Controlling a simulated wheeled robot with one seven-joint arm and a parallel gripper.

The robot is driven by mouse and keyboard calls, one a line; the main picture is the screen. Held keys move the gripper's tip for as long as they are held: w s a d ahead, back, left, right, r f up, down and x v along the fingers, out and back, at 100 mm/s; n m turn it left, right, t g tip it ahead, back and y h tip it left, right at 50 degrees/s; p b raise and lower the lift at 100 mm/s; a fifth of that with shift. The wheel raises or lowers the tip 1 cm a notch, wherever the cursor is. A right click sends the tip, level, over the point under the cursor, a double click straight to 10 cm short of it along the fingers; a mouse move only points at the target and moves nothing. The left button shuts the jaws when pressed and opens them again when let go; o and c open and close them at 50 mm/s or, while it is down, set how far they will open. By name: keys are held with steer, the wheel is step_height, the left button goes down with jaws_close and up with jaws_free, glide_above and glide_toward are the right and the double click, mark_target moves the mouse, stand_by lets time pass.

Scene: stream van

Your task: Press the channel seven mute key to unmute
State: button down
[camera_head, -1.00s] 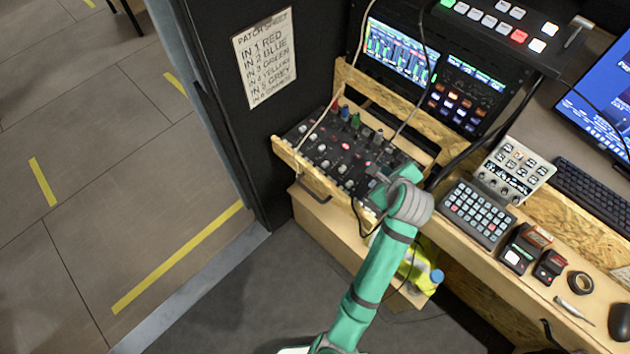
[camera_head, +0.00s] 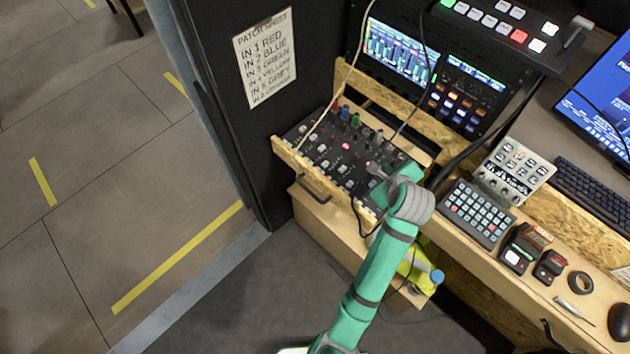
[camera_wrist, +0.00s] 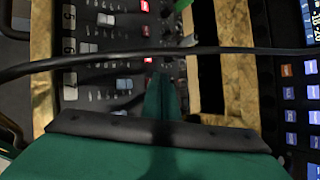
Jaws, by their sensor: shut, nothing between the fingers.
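The audio mixer (camera_head: 325,165) is a dark panel in a wooden frame, with rows of knobs, faders and small keys. In the wrist view the mixer panel (camera_wrist: 100,60) shows number labels that look like 5 and 6; a further label below is hard to read. The head view shows my gripper (camera_head: 374,170) at the mixer's right part. Contact cannot be told.
A black cable (camera_wrist: 120,58) crosses the wrist view above my fingers. Cables also hang over the mixer in the head view. A rack screen (camera_head: 400,50) stands behind, and a keypad (camera_head: 478,213) and small control panel (camera_head: 515,170) sit to the right.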

steer(key=shift+r, duration=0.2)
step_height(320, 180, up, 6)
stand_by(0.8)
steer(key=shift+w, duration=0.15)
